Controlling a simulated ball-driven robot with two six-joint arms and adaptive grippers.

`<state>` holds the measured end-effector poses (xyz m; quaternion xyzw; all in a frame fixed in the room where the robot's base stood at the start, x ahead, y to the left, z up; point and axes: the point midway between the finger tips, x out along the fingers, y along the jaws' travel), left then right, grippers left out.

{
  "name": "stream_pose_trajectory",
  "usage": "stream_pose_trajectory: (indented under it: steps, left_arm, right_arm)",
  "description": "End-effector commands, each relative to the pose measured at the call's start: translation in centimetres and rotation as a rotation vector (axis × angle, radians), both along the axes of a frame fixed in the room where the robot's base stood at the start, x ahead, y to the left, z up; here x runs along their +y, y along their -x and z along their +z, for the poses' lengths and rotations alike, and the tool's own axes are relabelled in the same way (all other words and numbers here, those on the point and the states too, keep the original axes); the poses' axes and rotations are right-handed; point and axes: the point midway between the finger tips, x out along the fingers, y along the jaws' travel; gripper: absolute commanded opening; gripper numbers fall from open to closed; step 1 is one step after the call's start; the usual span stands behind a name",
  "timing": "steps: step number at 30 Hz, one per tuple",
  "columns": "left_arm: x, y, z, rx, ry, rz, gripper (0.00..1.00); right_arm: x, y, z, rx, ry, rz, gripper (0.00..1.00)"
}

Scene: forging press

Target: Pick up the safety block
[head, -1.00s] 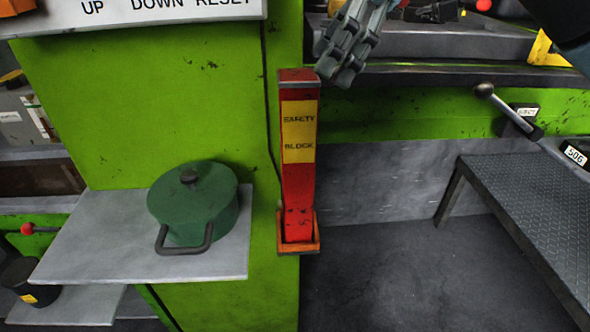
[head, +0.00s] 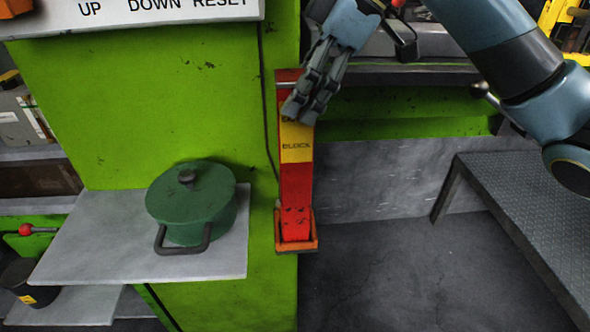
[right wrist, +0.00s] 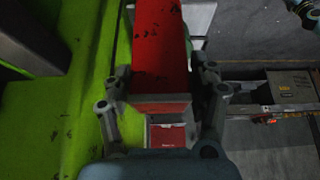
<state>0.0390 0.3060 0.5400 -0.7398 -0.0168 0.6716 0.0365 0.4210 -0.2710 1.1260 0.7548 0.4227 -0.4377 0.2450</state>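The safety block (head: 296,188) is a tall red bar with a yellow label. It stands upright in an orange holder (head: 297,248) on the edge of the green press column. My right gripper (head: 303,113) is at its upper part in the head view and hides the top of the label. In the right wrist view the red block (right wrist: 160,45) lies between the two fingers of my right gripper (right wrist: 167,80). The fingers stand apart on either side, with a slight gap at the right one; firm contact is not visible. My left gripper is out of view.
A green lidded pot (head: 190,205) stands on a grey shelf (head: 100,255) left of the block. A dark textured bench (head: 530,215) stands at the right, with a lever knob (head: 479,90) behind it. The floor between column and bench is clear.

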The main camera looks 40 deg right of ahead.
Motion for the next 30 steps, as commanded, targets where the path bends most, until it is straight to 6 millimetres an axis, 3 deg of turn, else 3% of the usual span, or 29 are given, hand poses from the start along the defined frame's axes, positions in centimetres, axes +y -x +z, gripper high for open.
stream_pose_trajectory:
  steps: [2, 13, 23, 30]
  left_arm:
    - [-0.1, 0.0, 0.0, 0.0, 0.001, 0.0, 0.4]
    - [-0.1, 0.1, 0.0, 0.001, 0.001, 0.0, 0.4]
    - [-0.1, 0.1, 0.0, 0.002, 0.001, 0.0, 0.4]
    - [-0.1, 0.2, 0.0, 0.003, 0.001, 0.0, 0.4]
  right_arm:
    - [0.0, 0.0, 0.0, 0.0, 0.0, 0.0, 0.47]
    - [0.0, 0.0, 0.0, 0.0, 0.0, 0.0, 0.0]
    - [0.0, -0.1, 0.2, -0.005, -0.001, 0.0, 0.0]
    - [0.0, -0.1, 1.7, -0.006, -0.001, 0.001, 0.0]
